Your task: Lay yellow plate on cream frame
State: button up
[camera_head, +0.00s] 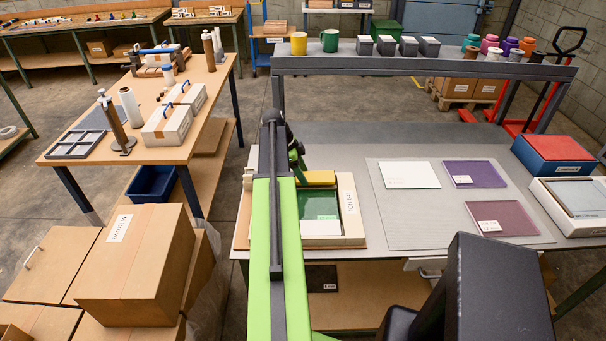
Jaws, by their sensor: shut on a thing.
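The cream frame (352,222) lies on the grey bench, partly hidden by my green arm. A green plate (320,206) with a white label shows inside it. The yellow plate (320,178) shows at the frame's far end, just right of my arm. My gripper (301,174) is at the plate's left edge, shut on it. My arm hides much of the jaws and the plate's left part. I cannot tell whether the plate touches the frame or is held just above it.
A pale mat (400,229) right of the frame bears a white plate (411,175), a purple plate (473,174) and a mauve plate (502,219). A raised grey shelf (430,65) with cups and tins spans the back. Boxes stand at the right edge.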

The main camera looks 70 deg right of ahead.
jog(key=shift+f+b, duration=0.45)
jog(key=o, duration=1.6)
jog(key=p+v, duration=1.6)
jog(key=v, duration=0.1)
jog(key=shift+r, duration=0.3)
